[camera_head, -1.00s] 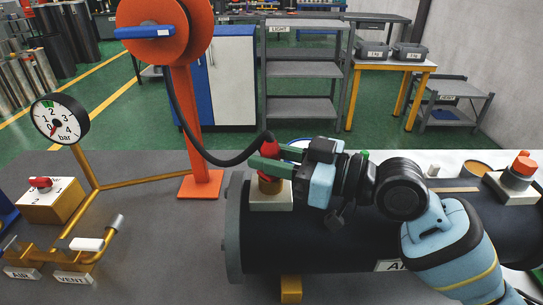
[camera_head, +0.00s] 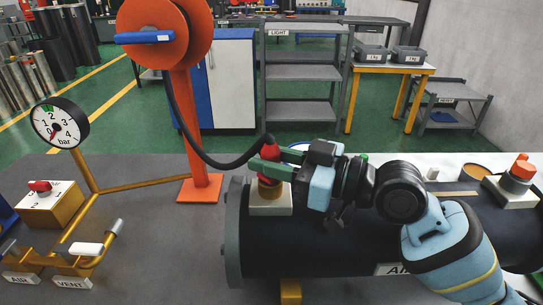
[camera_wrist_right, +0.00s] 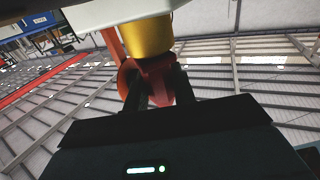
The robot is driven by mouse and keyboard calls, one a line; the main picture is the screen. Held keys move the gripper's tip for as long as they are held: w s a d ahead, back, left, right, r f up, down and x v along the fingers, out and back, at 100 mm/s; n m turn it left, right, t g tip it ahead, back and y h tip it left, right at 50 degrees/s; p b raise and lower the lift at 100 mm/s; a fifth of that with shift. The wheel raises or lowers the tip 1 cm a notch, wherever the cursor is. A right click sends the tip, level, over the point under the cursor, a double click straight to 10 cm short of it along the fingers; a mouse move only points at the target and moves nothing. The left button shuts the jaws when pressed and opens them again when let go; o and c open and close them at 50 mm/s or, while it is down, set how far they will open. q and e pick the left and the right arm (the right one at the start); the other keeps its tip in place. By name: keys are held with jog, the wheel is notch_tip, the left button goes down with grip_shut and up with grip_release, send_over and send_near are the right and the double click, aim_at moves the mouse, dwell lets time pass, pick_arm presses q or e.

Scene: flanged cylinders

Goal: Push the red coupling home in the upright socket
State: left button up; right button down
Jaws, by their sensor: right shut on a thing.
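The red coupling (camera_head: 269,149) is on the end of the black hose, directly above the brass upright socket (camera_head: 270,194). The socket stands on a white block on the dark cylinder. My right gripper (camera_head: 266,166) has its green fingers shut around the coupling from the right side. In the right wrist view, the gripper (camera_wrist_right: 159,92) holds the red coupling (camera_wrist_right: 156,70) against the brass socket (camera_wrist_right: 148,40). No clear gap shows between them, but the fingers hide part of the joint and I cannot tell how deep it sits. My left gripper is out of view.
The black hose (camera_head: 197,143) hangs from the orange reel stand (camera_head: 188,120) to the coupling. A pressure gauge (camera_head: 59,124) on brass pipework, with its needle near 0, stands at left. A red-knobbed box (camera_head: 50,207) is below it. An orange button (camera_head: 522,168) is at far right.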

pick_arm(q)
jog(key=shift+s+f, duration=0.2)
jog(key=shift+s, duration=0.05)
pick_arm(e)
jog(key=shift+s+f, duration=0.15)
jog(key=shift+f, duration=0.4)
jog(key=c, duration=1.1)
grip_release()
jog(key=shift+f, duration=0.1)
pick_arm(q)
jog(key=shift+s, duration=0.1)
pick_arm(e)
jog(key=shift+f, duration=0.1)
jog(key=shift+s+d, duration=0.1)
jog(key=shift+d, duration=0.3)
jog(key=shift+b+v, duration=0.4)
jog(key=shift+v, duration=0.8)
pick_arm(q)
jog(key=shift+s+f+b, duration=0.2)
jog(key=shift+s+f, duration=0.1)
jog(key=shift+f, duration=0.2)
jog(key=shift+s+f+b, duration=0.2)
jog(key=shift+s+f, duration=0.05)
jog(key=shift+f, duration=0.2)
pick_arm(e)
jog(key=shift+r+v, duration=0.2)
jog(key=shift+v, duration=0.75)
jog(key=shift+r+v, duration=0.2)
jog(key=shift+v, duration=0.7)
